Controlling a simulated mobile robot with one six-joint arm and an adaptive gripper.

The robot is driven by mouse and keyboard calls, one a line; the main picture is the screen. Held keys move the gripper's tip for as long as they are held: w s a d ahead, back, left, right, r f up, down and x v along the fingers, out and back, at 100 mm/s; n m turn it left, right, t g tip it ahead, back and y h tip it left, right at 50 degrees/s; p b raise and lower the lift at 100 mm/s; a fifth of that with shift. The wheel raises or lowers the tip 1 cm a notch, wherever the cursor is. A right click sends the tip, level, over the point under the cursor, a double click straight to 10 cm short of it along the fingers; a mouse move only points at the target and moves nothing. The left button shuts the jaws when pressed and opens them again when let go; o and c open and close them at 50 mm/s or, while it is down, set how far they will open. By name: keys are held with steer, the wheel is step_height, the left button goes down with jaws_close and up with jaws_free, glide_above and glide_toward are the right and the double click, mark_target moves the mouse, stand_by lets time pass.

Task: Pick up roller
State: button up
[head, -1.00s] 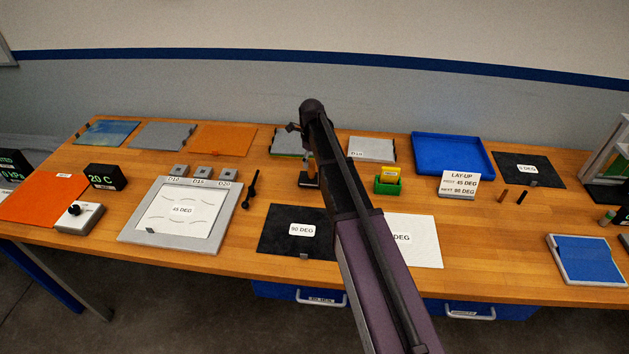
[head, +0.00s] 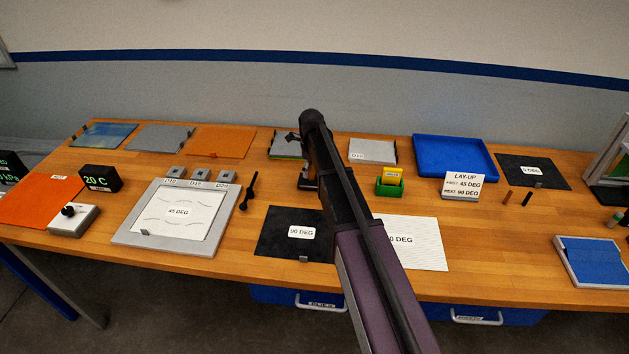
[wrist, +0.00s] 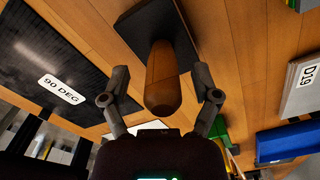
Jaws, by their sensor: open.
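A brown wooden handle (wrist: 163,85) with a rounded end, likely the roller's, rises from a dark flat base (wrist: 150,25) in the wrist view. Any roller head is hidden. My gripper (wrist: 160,72) is open, with one finger on each side of the handle. Gaps show between the fingers and the wood. In the head view my arm covers most of the gripper and handle; the dark base (head: 306,186) shows just left of the arm.
A black 90 DEG sheet (head: 290,247) lies in front of the base. A green holder (head: 389,188) with a yellow block stands to the right. A blue tray (head: 455,156) is at the back right. A dark slim tool (head: 248,194) lies left. Bare wood surrounds the base.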

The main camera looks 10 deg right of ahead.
jaws_close()
steer(key=shift+r, duration=0.2)
stand_by(0.4)
step_height(320, 180, up, 3)
steer(key=p, duration=0.3)
steer(key=shift+f, duration=0.1)
steer(key=s+d+r+p, duration=0.1)
steer(key=s+p, duration=0.1)
steer(key=s, duration=1.4)
steer(key=shift+r, duration=0.4)
steer(key=shift+d, duration=0.1)
